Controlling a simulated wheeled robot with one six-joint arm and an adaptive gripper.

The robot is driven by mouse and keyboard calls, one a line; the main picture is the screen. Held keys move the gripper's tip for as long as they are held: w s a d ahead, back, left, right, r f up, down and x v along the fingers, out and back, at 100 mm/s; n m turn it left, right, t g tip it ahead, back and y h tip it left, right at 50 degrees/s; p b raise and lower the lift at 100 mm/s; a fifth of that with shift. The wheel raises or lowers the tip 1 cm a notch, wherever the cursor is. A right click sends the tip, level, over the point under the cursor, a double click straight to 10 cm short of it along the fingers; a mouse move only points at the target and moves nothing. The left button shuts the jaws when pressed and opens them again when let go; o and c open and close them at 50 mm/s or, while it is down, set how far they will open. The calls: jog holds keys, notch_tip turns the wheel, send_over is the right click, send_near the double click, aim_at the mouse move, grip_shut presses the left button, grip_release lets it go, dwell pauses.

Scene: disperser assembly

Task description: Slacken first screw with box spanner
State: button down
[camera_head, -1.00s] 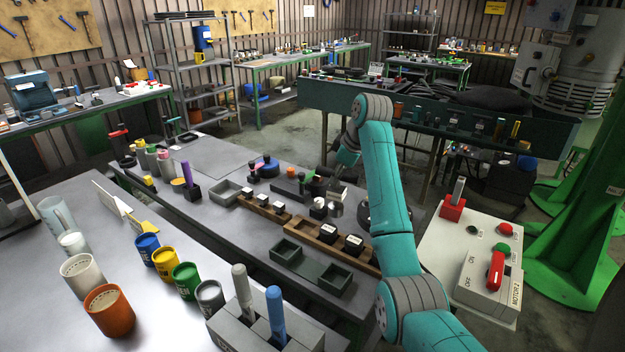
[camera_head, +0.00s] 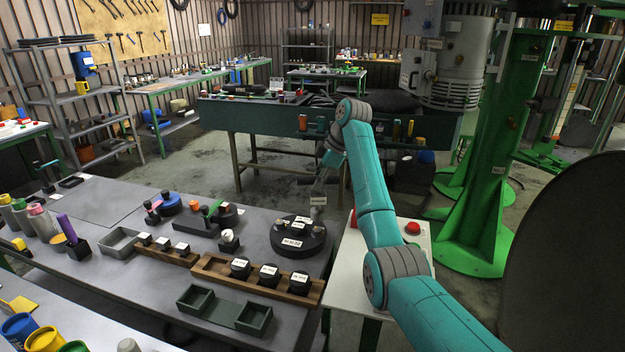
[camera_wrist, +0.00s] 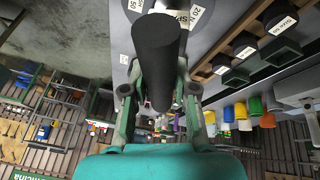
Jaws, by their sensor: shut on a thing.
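My gripper (camera_head: 318,188) is over the right end of the grey workbench, small and partly hidden by my arm in the head view. In the wrist view my gripper (camera_wrist: 158,98) has its fingers on both sides of a thick dark cylinder, which looks like the box spanner (camera_wrist: 158,50). A round black stand (camera_head: 299,240) with white labels is on the bench just below the gripper. A white label with "20" and "SP" shows beside the cylinder in the wrist view. The grey disperser motor housing (camera_head: 447,65) hangs beside a green column (camera_head: 495,150). No screw is clearly visible.
A small white table (camera_head: 345,270) with a red button (camera_head: 412,228) is on the right. Open floor lies behind the bench.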

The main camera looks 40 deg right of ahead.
aim_at(318, 193)
jog(key=shift+f+m+h, duration=0.4)
jog(key=shift+f+m, duration=0.45)
jog(key=shift+m, duration=0.25)
jog(key=m, duration=0.2)
jog(key=m+h, duration=0.2)
jog(key=m, duration=0.1)
jog(key=shift+a+f+m+t, duration=0.1)
jog(key=shift+f+m+t, duration=0.2)
jog(key=shift+f+t, duration=0.1)
jog(key=m, duration=0.1)
jog(key=m+h, duration=0.1)
jog(key=m, duration=0.1)
jog(key=m+h, duration=0.1)
jog(key=shift+f+m+g, duration=0.25)
jog(key=shift+m+g, duration=0.05)
